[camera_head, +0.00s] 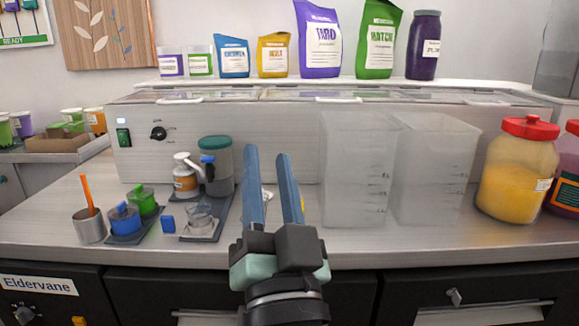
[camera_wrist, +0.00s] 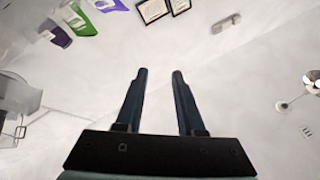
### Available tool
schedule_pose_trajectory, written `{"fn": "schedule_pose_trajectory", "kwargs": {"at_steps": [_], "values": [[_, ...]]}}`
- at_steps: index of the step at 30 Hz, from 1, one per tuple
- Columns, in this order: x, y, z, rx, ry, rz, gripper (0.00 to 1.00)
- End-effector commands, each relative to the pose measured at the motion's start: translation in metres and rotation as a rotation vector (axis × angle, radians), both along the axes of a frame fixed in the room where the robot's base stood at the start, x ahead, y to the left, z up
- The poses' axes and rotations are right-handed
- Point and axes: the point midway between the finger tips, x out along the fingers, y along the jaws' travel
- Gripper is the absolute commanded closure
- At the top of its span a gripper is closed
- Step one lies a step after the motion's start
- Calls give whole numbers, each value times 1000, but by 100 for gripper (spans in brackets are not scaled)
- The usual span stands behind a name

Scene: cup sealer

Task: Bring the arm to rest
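My gripper (camera_head: 268,158) shows in the middle of the head view, in front of the steel counter, with its two blue fingers pointing up. The fingers are apart and nothing is between them. In the wrist view my gripper (camera_wrist: 161,75) is also open and empty, with pale wall and ceiling behind it. Behind the fingers in the head view, a small part of the counter and some small items are hidden.
Two clear bins (camera_head: 355,170) (camera_head: 432,170) stand right of my gripper. A yellow jar (camera_head: 515,185) is farther right. Left are a dark-lidded container (camera_head: 216,165), a white-topped bottle (camera_head: 185,178), a blue stamp (camera_head: 124,218) and a metal cup (camera_head: 89,227). The front counter strip (camera_head: 400,248) is clear.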

Motion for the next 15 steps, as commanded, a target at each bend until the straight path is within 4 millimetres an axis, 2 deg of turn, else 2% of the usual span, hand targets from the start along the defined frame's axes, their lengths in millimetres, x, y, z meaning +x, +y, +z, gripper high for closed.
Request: {"fn": "schedule_pose_trajectory", "kwargs": {"at_steps": [1, 3, 5, 9, 15], "values": [[-16, -1, 38, -80, -76, -63, 62], [-37, -4, 78, -177, -155, -161, 62], [-57, -9, 108, -246, -215, -249, 62], [-109, -22, 166, -362, -338, -463, 62], [-104, -22, 224, -366, -323, -461, 62]]}}
